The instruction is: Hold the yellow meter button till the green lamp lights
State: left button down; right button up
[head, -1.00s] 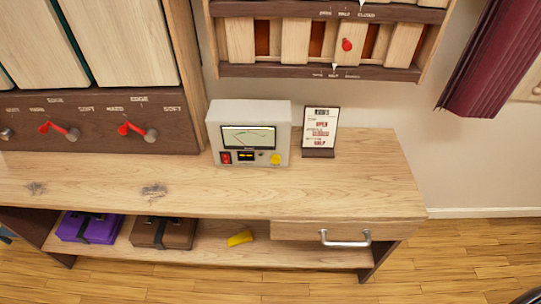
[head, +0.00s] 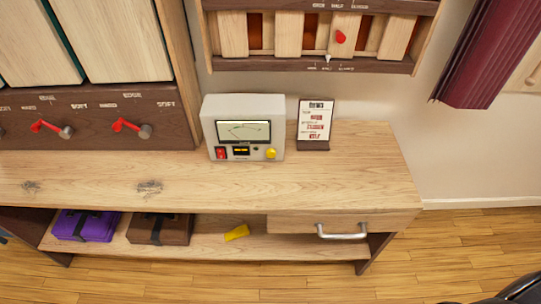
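The meter (head: 243,127) is a pale box standing on the wooden bench, left of a small card stand. Its front has a dial window (head: 243,131), a red switch (head: 221,153) at lower left and a dark orange-marked display (head: 241,151). The yellow button (head: 271,154) is at its lower right, with nothing touching it. A small dark spot (head: 256,149) sits up and left of the button; I see no green light on the meter. Neither gripper can be made out. A dark curved part at the bottom right corner may be mine.
The bench top (head: 350,180) is clear in front of the meter. The card stand (head: 314,124) is close on its right. A drawer handle (head: 341,232) sticks out below. Purple (head: 86,225) and brown (head: 159,229) cases and a yellow piece (head: 236,232) lie on the lower shelf.

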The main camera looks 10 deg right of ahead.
grip_shut()
jog(key=shift+d, duration=0.1)
dwell(1.0)
